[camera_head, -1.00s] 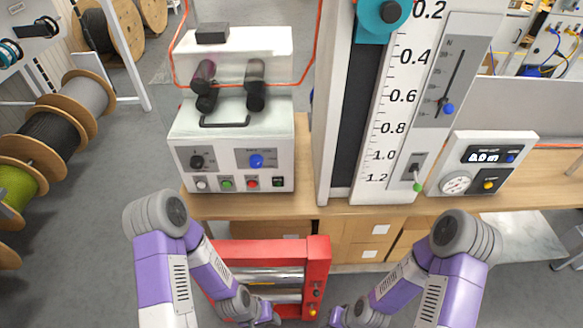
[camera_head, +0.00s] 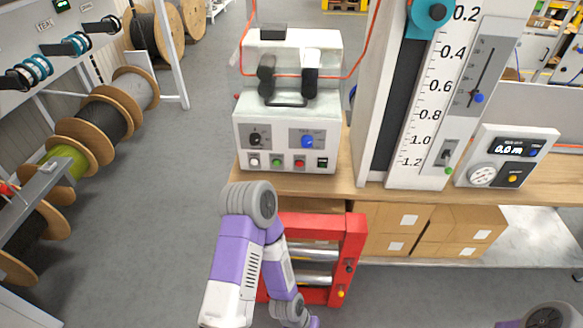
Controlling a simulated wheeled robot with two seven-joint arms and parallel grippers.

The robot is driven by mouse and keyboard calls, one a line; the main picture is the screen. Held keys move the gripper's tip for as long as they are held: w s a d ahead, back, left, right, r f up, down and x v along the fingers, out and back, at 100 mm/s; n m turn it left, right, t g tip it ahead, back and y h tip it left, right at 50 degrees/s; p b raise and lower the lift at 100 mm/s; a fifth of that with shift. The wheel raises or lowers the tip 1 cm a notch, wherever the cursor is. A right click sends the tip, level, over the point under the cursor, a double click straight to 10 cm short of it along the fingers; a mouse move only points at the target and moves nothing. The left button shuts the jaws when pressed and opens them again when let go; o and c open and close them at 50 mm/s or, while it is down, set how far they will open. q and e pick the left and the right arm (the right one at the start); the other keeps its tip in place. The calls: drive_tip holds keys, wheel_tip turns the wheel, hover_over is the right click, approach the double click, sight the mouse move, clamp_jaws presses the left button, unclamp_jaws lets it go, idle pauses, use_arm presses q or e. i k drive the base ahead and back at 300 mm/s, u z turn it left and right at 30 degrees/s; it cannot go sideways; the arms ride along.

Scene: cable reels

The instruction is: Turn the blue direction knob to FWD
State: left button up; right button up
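The blue direction knob (camera_head: 307,141) is on the right part of the front panel of a white control box (camera_head: 290,108) on the wooden bench. Its label is too small to read, so its setting cannot be told. A black knob (camera_head: 257,139) sits to its left, with white, green, red and black buttons below. My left arm comes up in front of the bench, below the box, and its gripper is out of view at the bottom. Only a piece of my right arm shows at the bottom right corner; its gripper is not in view.
A tall measuring unit (camera_head: 425,100) with a scale and a small meter box (camera_head: 512,157) stand right of the control box. A red frame with rollers (camera_head: 350,250) stands below the bench edge. Cable reels (camera_head: 100,115) are at left.

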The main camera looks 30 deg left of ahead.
sight(307, 140)
drive_tip(key=z, duration=0.6)
drive_tip(key=k, duration=0.1)
drive_tip(key=u, duration=1.45)
